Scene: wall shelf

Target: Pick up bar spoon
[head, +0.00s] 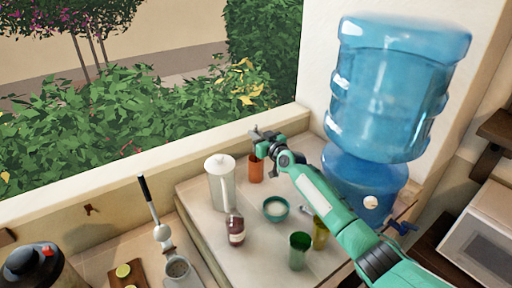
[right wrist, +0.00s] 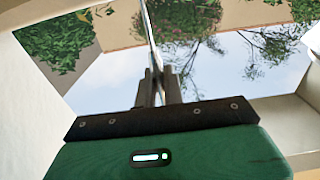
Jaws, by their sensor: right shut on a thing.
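My right gripper (head: 264,138) is at the back of the counter, just above an orange-brown cup (head: 256,168). In the right wrist view its fingers (right wrist: 158,85) are closed around a thin, shiny metal rod, which looks like the bar spoon (right wrist: 151,30). The rod runs up and out of the top of that view, so its end is hidden. In the head view I cannot make out the rod clearly. My left gripper is not in view.
A white lidded canister (head: 221,185), a dark red jar (head: 236,228), a teal bowl (head: 275,209), a green cup (head: 299,250) and a yellow cup (head: 320,233) stand nearby. A blue water dispenser (head: 395,90) is right. A black-handled utensil (head: 149,200) is left.

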